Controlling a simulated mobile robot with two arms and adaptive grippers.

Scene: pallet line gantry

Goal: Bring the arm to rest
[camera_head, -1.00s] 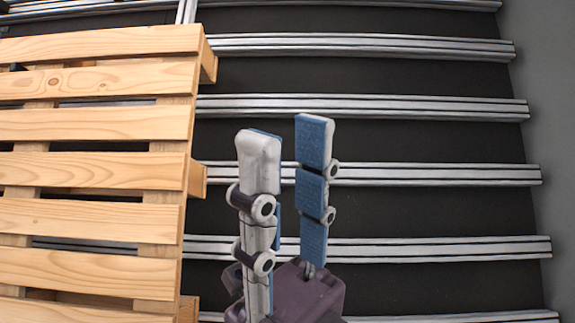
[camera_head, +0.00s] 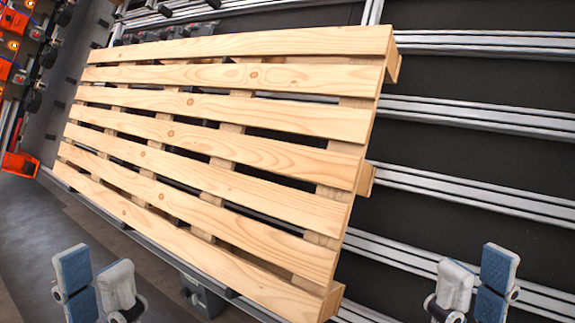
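My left gripper (camera_head: 97,264) is at the lower left, upright, with a blue-padded finger and a pale finger standing apart. It is open and empty. My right gripper (camera_head: 476,262) is at the lower right, also upright, open and empty, with its two fingers apart. Both are in front of the wooden pallet (camera_head: 255,158) in the picture, one on each side of its near end. Neither appears to touch it. The lower parts of both grippers are cut off by the bottom edge.
The slatted pallet lies across the metal rails (camera_head: 480,115) of a dark rack or line. Grey floor (camera_head: 35,222) shows at the left. Orange equipment (camera_head: 20,164) stands along the far left edge. The rails right of the pallet are bare.

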